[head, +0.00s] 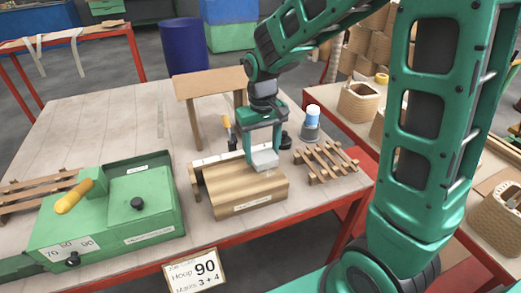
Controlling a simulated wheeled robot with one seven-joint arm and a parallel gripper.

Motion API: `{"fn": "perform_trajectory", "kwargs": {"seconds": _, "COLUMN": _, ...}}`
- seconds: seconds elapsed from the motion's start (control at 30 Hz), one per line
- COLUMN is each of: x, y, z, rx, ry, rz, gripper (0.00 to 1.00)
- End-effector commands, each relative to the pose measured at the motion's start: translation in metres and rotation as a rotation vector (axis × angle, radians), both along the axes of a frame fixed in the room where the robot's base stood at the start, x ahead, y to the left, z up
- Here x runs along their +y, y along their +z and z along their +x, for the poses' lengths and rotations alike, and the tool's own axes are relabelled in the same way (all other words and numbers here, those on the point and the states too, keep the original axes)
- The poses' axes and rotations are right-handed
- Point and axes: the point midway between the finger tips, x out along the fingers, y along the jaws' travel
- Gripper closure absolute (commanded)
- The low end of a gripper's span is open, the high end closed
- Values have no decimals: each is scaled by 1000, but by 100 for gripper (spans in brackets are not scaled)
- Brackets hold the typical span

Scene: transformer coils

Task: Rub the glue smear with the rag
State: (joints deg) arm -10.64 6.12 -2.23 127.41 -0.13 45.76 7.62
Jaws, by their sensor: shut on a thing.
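My gripper (264,149) points down over the right part of a brown wooden block (222,191) with a rounded top and a label on its front. The gripper is shut on a pale grey-white rag (265,160), which looks like a folded pad. The rag is at the top of the block; I cannot tell whether it touches the wood. I cannot make out the glue smear; the rag and gripper may hide it.
A green machine (120,212) with a yellow handle stands at the left. A wooden stand (208,85) is behind. The table (105,115) is clear at back left.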

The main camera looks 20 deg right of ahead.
Motion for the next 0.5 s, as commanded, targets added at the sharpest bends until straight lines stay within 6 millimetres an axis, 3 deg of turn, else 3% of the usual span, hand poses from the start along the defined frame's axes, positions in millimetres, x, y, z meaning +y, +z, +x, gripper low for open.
{"fn": "perform_trajectory", "kwargs": {"seconds": 0.5, "x": 0, "y": -6, "z": 0, "rx": 0, "ry": 0, "rz": 0, "gripper": 67}}
